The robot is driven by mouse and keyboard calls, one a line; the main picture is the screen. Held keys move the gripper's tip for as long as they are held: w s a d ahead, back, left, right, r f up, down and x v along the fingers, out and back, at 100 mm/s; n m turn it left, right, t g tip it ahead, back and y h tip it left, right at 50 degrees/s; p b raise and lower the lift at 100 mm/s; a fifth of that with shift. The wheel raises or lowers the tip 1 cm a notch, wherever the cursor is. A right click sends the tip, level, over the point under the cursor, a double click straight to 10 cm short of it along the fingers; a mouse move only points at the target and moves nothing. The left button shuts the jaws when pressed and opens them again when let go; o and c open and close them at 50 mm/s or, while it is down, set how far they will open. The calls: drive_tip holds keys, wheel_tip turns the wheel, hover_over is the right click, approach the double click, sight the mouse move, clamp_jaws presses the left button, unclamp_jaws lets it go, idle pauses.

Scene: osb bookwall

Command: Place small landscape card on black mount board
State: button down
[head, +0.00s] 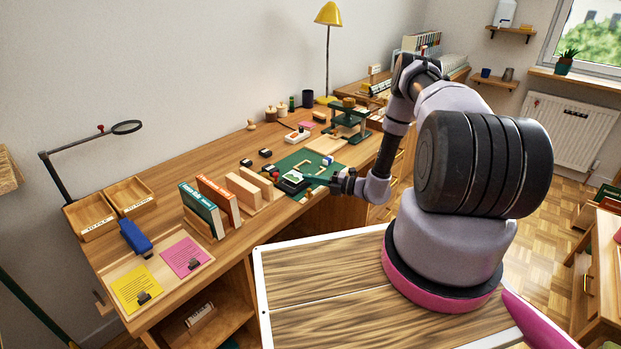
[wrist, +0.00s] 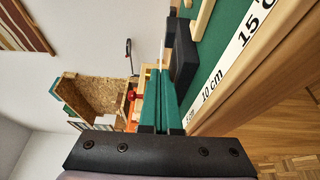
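The small landscape card (head: 296,177) shows a pale and green picture in the head view. In the wrist view it seems to be a thin pale strip (wrist: 162,52), seen edge-on at my fingertips. The black mount board (head: 288,186) lies on the green mat beneath and around the card; in the wrist view it is a dark block (wrist: 184,55) beside the strip. A small gap seems to part card and board. My gripper (head: 309,181) reaches in from the right. Its green fingers (wrist: 160,75) are close together on the card's edge.
The green cutting mat (head: 318,168) carries an L-shaped wooden piece and small blocks. Wooden uprights and books (head: 203,210) stand to the left. A green press (head: 350,118) stands behind. A ruler strip (wrist: 215,80) runs along the desk's front edge.

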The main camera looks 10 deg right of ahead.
drive_tip(key=c, duration=1.1)
unclamp_jaws()
drive_tip(key=shift+c, duration=0.2)
drive_tip(key=shift+f, duration=0.1)
